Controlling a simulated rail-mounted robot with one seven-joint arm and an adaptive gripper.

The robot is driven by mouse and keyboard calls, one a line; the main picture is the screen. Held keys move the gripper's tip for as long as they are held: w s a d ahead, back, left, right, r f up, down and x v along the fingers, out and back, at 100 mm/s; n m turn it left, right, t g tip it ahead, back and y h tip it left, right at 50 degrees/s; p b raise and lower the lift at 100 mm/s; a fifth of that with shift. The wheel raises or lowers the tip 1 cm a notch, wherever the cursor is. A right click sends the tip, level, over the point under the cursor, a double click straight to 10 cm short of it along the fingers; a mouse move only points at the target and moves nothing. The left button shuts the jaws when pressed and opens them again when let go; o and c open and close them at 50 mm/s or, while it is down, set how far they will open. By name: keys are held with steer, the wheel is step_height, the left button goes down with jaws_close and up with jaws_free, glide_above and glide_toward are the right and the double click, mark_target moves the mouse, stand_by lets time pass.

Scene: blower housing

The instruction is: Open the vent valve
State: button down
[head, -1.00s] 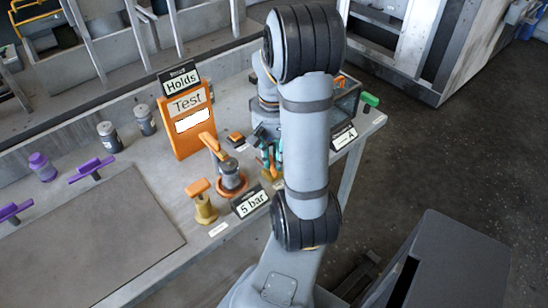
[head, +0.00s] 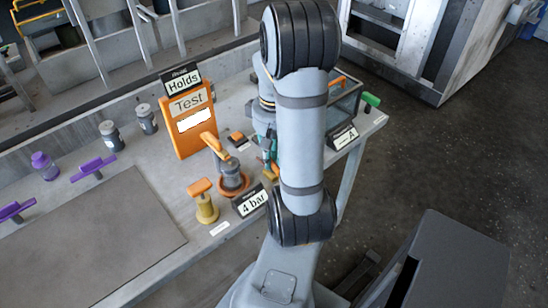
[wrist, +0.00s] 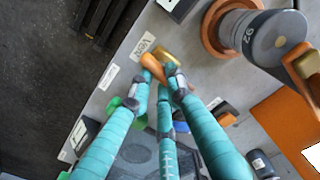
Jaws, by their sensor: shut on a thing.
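The vent valve shows in the wrist view as an orange handle (wrist: 153,67) on a brass body (wrist: 166,56), beside a white label reading "Vent" (wrist: 143,46). My gripper (wrist: 162,80) has its teal fingers closed around the handle, and the fingertips hide part of it. In the head view my gripper (head: 267,155) is partly hidden behind my own arm, low over the bench. Only a small bit of the valve shows there, so its handle angle is unclear. A black display (head: 250,201) near it reads "4 bar".
A grey gauge-like fitting with an orange lever (head: 212,147) stands left of my gripper. A yellow valve with orange handle (head: 204,203) is nearer the front edge. The orange Test panel (head: 188,122) stands behind, under a "Holds" sign (head: 184,81). A grey mat (head: 95,240) lies left.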

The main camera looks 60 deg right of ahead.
steer(key=c, duration=1.7)
jaws_free()
steer(key=shift+o, duration=0.3)
steer(key=shift+r, duration=0.15)
step_height(320, 180, up, 12)
steer(key=shift+f, duration=0.2)
step_height(320, 180, down, 12)
steer(key=shift+r, duration=0.1)
